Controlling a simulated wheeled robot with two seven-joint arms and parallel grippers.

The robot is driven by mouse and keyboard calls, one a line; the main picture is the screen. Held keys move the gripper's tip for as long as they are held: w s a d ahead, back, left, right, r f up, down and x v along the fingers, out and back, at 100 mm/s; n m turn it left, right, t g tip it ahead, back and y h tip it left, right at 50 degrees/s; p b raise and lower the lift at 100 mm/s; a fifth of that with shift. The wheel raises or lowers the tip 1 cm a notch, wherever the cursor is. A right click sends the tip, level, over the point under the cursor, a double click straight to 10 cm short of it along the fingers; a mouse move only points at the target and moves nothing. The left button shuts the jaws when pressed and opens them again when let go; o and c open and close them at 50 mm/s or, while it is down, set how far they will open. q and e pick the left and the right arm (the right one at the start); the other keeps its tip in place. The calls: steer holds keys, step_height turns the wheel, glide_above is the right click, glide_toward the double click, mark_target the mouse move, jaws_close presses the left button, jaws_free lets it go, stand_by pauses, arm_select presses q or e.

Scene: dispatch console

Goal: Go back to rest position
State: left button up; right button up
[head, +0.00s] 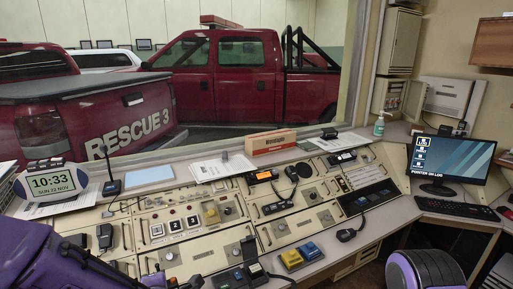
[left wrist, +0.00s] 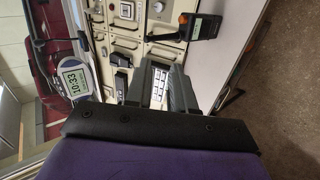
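My left arm (head: 50,255) comes in at the lower left of the head view, low over the near left part of the console (head: 148,208). In the left wrist view my left gripper (left wrist: 160,82) has its two grey fingers apart, with a white-keyed keypad (left wrist: 158,88) showing between them. I see nothing held. My right arm (head: 425,271) shows only as a rounded purple and black part at the lower right of the head view. My right gripper is out of view.
A handheld radio (head: 249,252) stands at the console's front edge, beside yellow and blue blocks (head: 300,256). A clock (head: 52,183) and desk microphone (head: 108,171) stand at the left. A monitor (head: 449,160) and keyboard (head: 457,208) are at the right. Floor shows beyond the edge.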

arm_select(q)
steer(key=s+a+f+m+g+b, duration=0.1)
steer(key=s+f+m, duration=0.25)
steer(key=f, duration=0.25)
steer(key=s+a+f+m+h+b, duration=0.1)
steer(key=s+f+m+b, duration=0.1)
steer(key=f+m, duration=0.4)
steer(key=s+a+f+m+g+b, duration=0.1)
steer(key=s+f+m, duration=0.2)
steer(key=f, duration=0.4)
steer(key=s+a+f+m+g+b, duration=0.3)
steer(key=s+f+g+b, duration=0.1)
steer(key=s+f, duration=1)
steer(key=s, duration=0.4)
steer(key=shift+a+f+g, duration=0.15)
steer(key=shift+f+g, duration=0.15)
steer(key=shift+f, duration=0.1)
arm_select(e)
step_height(320, 180, down, 8)
steer(key=shift+w+f, duration=0.15)
steer(key=shift+w, duration=0.3)
